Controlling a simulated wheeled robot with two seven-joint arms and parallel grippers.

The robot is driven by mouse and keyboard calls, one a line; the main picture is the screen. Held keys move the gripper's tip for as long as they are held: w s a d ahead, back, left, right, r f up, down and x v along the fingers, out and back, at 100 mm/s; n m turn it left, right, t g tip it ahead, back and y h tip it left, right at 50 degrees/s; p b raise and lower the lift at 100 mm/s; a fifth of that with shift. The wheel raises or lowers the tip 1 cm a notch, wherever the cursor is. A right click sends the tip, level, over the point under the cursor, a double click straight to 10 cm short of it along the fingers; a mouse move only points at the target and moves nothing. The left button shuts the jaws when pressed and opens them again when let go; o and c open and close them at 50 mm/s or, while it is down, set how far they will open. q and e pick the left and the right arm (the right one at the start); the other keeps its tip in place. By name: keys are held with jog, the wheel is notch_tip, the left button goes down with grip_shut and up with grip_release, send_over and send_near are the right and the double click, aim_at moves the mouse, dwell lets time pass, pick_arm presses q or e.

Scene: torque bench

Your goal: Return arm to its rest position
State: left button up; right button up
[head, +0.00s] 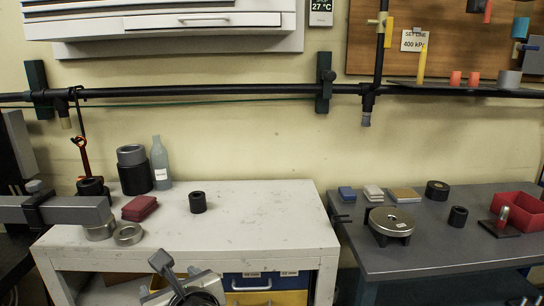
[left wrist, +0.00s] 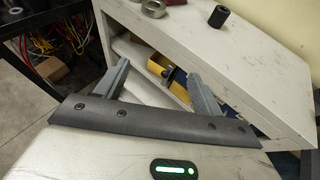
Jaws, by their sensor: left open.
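My left gripper (left wrist: 158,68) shows in the left wrist view with its two grey fingers wide apart and nothing between them. In the head view a grey and white part at the bottom, in front of the white workbench (head: 255,215), looks like this gripper (head: 180,278); it is low, near the bench's front edge and drawers. In the left wrist view the white bench (left wrist: 250,60) lies beyond the fingertips, apart from them as far as I can tell. My right gripper is in neither view.
On the white bench stand a black socket (head: 198,202), red pads (head: 139,208), metal rings (head: 128,234), a grey bottle (head: 160,160) and a dark cylinder (head: 134,175). The grey bench (head: 440,245) holds a round metal device (head: 391,222) and a red bin (head: 520,208). The white bench's right half is clear.

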pick_arm(q)
jog(key=a+r+m+t+y, duration=0.25)
jog(key=a+y, duration=0.25)
jog(key=a, duration=1.3)
notch_tip(320, 180, down, 15)
jog(key=s+d+n+g+h, duration=0.1)
jog(key=s+d+n+h, duration=0.1)
jog(key=d+n+h, duration=0.3)
jog(key=s+d+f+n+g+h, duration=0.35)
jog(key=s+f+n+h, duration=0.65)
jog(key=s+f+n, duration=0.75)
jog(key=w+d+r+n, duration=0.1)
jog(key=d+n, duration=0.2)
jog(key=d, duration=0.2)
jog(key=w+d+r+n+t, duration=0.1)
jog(key=d+r+n, duration=0.1)
jog(key=d, duration=0.4)
jog(key=shift+w+r+n+h, duration=0.25)
jog(key=shift+w+n+h, duration=0.15)
jog(key=shift+n, duration=0.2)
jog(key=shift+d, duration=0.15)
